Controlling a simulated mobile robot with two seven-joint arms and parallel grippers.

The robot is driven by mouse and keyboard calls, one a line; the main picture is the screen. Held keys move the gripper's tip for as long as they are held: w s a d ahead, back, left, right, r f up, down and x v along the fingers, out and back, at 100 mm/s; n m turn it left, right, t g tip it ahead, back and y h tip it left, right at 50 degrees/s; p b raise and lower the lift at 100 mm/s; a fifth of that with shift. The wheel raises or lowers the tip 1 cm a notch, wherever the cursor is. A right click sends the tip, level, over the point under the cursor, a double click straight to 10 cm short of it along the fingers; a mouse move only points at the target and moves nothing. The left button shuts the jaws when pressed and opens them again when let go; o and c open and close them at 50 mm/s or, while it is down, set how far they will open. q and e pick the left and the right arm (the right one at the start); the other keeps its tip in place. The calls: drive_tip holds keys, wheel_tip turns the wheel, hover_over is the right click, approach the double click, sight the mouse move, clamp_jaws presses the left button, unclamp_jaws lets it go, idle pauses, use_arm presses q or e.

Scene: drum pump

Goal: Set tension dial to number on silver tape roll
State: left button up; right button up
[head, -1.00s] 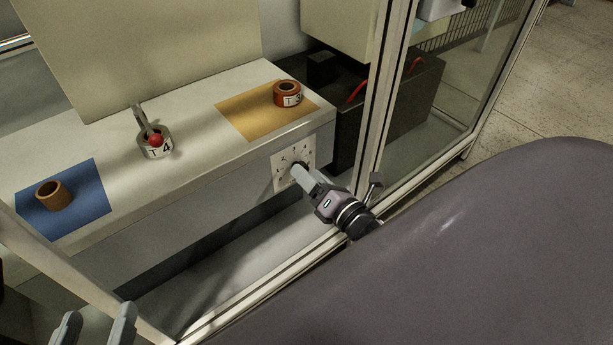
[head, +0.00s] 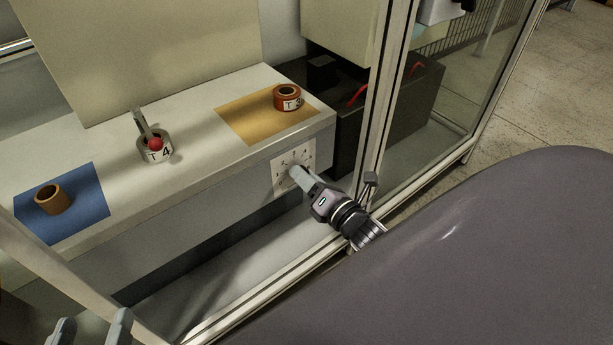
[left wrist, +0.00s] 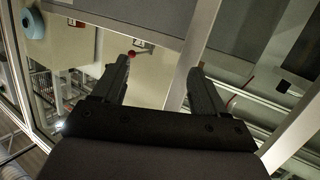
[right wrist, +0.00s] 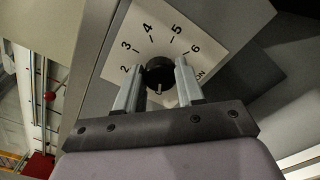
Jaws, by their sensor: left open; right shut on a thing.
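The silver tape roll (head: 147,154) sits on the white bench with a label that reads T 4. The tension dial is a white plate (head: 279,178) on the bench's front face, also in the right wrist view (right wrist: 212,29), with numbers 2 to 6 and ON visible. Its black knob (right wrist: 158,72) sits between the fingers of my right gripper (right wrist: 160,62), which is shut on it; the gripper also shows in the head view (head: 296,174). A pale mark on the knob points down in the right wrist view. My left gripper (head: 91,325) is open and empty, low at the left.
A red-orange tape roll (head: 287,98) sits on a yellow mat (head: 240,119). A brown roll (head: 53,199) sits on a blue mat (head: 90,184). A red-ball lever (head: 155,144) stands by the silver roll. A frame post (head: 377,95) rises right of the dial.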

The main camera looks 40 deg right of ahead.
drive_tip(key=shift+r, duration=0.1)
use_arm(q)
drive_tip(key=shift+s+a+r+n+g+y+p, duration=0.1)
drive_tip(key=shift+a+r+n+g+y+p, duration=0.3)
drive_tip(key=shift+p, duration=2.25)
drive_tip(key=shift+s+a+r+g+y+p, duration=0.1)
drive_tip(key=shift+g+y+p, duration=0.5)
drive_tip(key=shift+p, duration=2)
use_arm(e)
drive_tip(key=shift+a+f+m, duration=0.1)
drive_tip(key=shift+f+m, duration=0.05)
drive_tip(key=shift+m, duration=7.7)
drive_tip(key=shift+a+f+m, duration=0.1)
drive_tip(key=shift+m, duration=7.75)
